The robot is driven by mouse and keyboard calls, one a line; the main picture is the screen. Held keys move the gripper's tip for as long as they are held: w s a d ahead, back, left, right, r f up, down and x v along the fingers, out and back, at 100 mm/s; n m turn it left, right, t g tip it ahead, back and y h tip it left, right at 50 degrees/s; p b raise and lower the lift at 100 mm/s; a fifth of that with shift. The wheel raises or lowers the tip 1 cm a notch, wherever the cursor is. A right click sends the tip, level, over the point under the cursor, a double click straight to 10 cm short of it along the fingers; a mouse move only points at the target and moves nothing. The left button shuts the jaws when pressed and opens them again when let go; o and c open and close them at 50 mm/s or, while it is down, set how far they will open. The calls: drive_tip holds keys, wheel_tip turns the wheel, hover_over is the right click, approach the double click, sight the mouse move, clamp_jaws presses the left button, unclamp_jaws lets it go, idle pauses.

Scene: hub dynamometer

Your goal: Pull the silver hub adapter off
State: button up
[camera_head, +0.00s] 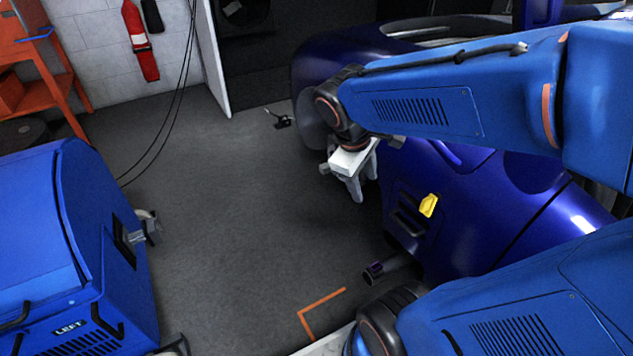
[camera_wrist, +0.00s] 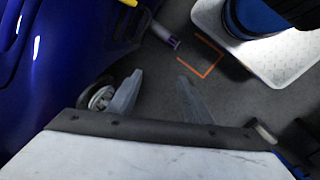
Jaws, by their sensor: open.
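A silver, round, hub-like piece with a dark ring (camera_wrist: 100,97) shows in the wrist view, low on the blue car's side, just left of my left finger. It looks like the silver hub adapter, but it is partly hidden by my gripper. I cannot make it out in the head view. My gripper (camera_head: 363,189) hangs beside the car, fingers pointing down. In the wrist view my gripper (camera_wrist: 160,92) is open, with only grey floor between the fingers. It does not hold the silver piece.
The blue car (camera_head: 470,200) fills the right side, with a yellow piece (camera_head: 429,205) and a purple-tipped stub (camera_head: 374,271). A blue machine marked LEFT (camera_head: 50,240) stands at left with a silver flange (camera_head: 149,227). An orange floor mark (camera_head: 312,308) lies in front. Floor between is clear.

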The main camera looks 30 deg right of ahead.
drive_tip(key=w+d+f+n+g+h, duration=0.35)
drive_tip(key=w+d+n+h, duration=0.25)
drive_tip(key=w+d+n, duration=0.45)
drive_tip(key=n+t+h, duration=0.5)
drive_tip(key=n+h, duration=0.2)
drive_tip(key=n, duration=0.9)
hover_over(323, 172)
drive_tip(key=s, duration=1.1)
wheel_tip(323, 172, down, 18)
drive_tip(key=w+a+f+n+t, duration=0.25)
drive_tip(key=w+f+n, duration=0.2)
drive_tip(key=f, duration=0.35)
drive_tip(key=w+a+f+n+t, duration=0.2)
drive_tip(key=w+f+n+t, duration=0.15)
drive_tip(key=f+n, duration=0.4)
drive_tip(key=shift+m+t+y, duration=0.4)
drive_tip(key=shift+m+t, duration=0.05)
drive_tip(key=shift+m, duration=0.2)
drive_tip(key=shift+s+f+x, duration=0.1)
drive_tip(key=shift+f+x, duration=0.1)
drive_tip(key=shift+x, duration=1.2)
drive_tip(key=shift+s+f+x, duration=0.1)
drive_tip(key=shift+f+x, duration=0.05)
drive_tip(key=shift+x, duration=1.25)
drive_tip(key=shift+s+f+x, duration=0.1)
drive_tip(key=shift+f+x, duration=0.1)
drive_tip(key=shift+x, duration=1.2)
drive_tip(key=shift+d, duration=0.15)
clamp_jaws()
drive_tip(key=shift+a, duration=0.4)
